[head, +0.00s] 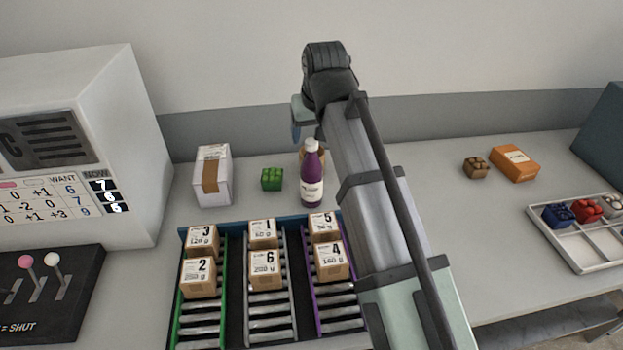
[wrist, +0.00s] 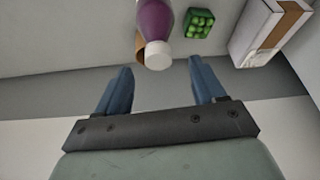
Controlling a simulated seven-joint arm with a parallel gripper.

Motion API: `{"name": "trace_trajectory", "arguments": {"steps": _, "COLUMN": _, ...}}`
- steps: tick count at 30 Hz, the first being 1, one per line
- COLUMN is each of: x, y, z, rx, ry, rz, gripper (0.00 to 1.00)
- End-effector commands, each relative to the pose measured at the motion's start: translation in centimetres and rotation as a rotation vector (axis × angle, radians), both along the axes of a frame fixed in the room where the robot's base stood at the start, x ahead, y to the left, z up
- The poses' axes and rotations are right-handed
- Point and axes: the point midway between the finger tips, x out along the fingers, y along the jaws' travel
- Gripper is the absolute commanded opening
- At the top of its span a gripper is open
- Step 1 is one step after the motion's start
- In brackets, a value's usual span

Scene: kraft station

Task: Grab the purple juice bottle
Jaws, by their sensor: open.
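The purple juice bottle (head: 311,177) stands upright on the table behind the rack, with a white cap and a pale label. In the wrist view the bottle (wrist: 153,22) shows at the top, its white cap (wrist: 158,55) towards the gap between my fingers. My gripper (wrist: 158,78) is open and empty, its two blue fingers apart. In the head view my gripper (head: 297,132) is partly hidden by my own arm, above and behind the bottle. The bottle does not appear to be between the fingers.
A brown object (wrist: 140,47) is partly hidden behind the bottle. A roller rack (head: 238,300) with several numbered boxes lies in front.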

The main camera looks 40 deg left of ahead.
Motion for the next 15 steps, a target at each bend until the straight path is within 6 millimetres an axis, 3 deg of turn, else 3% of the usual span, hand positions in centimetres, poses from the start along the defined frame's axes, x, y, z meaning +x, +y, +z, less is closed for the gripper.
{"name": "trace_trajectory", "arguments": {"steps": 5, "x": 0.0, "y": 0.0, "z": -0.7, "rx": -0.001, "ry": 0.001, "rz": 0.000, "gripper": 0.69}}
{"name": "trace_trajectory", "arguments": {"steps": 15, "x": 0.6, "y": 0.7, "z": -4.4, "rx": -0.001, "ry": 0.001, "rz": 0.000, "gripper": 0.69}}
